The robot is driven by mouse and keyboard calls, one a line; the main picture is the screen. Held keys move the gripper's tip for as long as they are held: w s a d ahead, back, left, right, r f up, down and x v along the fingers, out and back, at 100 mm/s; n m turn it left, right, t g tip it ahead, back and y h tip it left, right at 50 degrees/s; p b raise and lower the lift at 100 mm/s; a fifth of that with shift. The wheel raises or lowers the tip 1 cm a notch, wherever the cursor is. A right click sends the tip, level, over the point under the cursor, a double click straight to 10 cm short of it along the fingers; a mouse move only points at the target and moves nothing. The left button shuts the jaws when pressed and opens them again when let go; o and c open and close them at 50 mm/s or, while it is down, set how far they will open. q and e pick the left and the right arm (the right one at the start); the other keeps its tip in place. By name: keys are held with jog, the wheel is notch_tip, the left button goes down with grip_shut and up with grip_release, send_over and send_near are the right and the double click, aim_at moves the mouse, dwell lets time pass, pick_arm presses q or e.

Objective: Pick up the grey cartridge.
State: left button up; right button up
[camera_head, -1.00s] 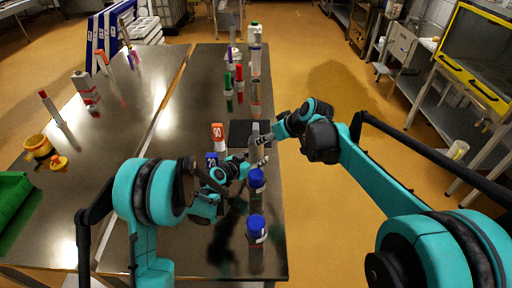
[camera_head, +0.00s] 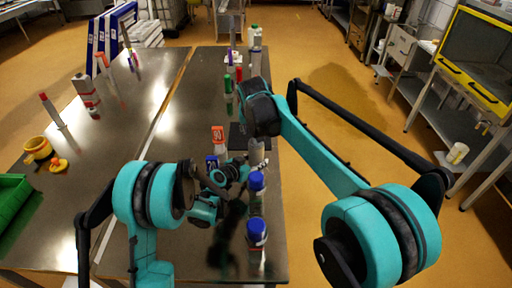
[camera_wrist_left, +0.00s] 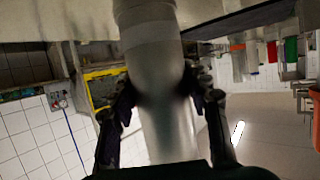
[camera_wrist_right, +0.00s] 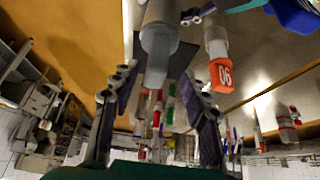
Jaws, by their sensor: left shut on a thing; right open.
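The grey cartridge (camera_head: 257,151) stands near the right edge of the steel table. My left gripper (camera_head: 256,166) is at it. In the left wrist view the left fingers (camera_wrist_left: 160,92) are closed on both sides of the grey cartridge (camera_wrist_left: 165,130). In the right wrist view my right gripper (camera_wrist_right: 158,82) is open, and the grey cartridge (camera_wrist_right: 158,45) appears between and beyond its fingertips, with no clear contact. In the head view the right gripper is hidden behind my right wrist. Whether the cartridge's base touches the table is unclear.
Two blue-capped bottles (camera_head: 257,181) (camera_head: 257,232) stand in front of the cartridge. A dark mat (camera_head: 236,135) lies behind. Red and green tubes (camera_head: 239,74) stand farther back.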

aim_at(256, 147)
jog(key=x, duration=0.6)
jog(key=shift+d+r, duration=0.1)
jog(key=shift+d, duration=0.25)
grip_shut()
